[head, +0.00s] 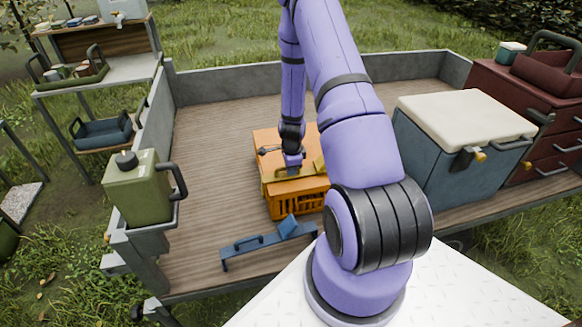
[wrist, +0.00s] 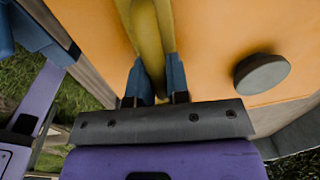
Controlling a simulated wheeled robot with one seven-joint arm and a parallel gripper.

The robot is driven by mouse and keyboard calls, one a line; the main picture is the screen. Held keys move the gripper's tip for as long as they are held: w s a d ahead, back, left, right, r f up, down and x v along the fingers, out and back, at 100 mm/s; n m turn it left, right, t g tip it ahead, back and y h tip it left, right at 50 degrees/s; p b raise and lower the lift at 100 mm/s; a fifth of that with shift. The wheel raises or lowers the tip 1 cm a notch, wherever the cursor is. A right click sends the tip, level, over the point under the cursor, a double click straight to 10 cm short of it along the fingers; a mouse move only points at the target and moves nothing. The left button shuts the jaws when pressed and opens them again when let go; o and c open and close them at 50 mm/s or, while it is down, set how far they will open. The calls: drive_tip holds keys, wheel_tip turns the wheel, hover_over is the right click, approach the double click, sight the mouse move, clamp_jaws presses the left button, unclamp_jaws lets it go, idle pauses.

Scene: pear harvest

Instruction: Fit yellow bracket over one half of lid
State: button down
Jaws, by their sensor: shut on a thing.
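The orange lid (head: 268,139) lies on top of the orange slatted crate (head: 284,209) in the middle of the trailer bed. My gripper (head: 293,167) is above the lid, pointing down. In the wrist view my gripper (wrist: 156,66) has its two blue fingers shut on a yellow bar of the yellow bracket (wrist: 149,30). The bracket shows in the head view (head: 302,184) along the near side of the lid. The orange lid surface (wrist: 215,40) fills much of the wrist view, with a dark round knob (wrist: 262,75). I cannot tell whether the bracket is fully seated. My arm hides part of it.
A blue bracket (head: 262,241) lies on the wooden bed (head: 205,190) in front of the crate. A green canister (head: 137,187) stands at the left corner. A blue cooler (head: 450,155) with a cream lid is at the right. The bed left of the crate is clear.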

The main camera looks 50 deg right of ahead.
drive_tip(key=c, duration=1)
unclamp_jaws()
drive_tip(key=r, duration=0.7)
drive_tip(key=s+r, duration=0.1)
drive_tip(key=r, duration=0.2)
drive_tip(key=shift+a+r, duration=0.25)
drive_tip(key=shift+r, duration=0.05)
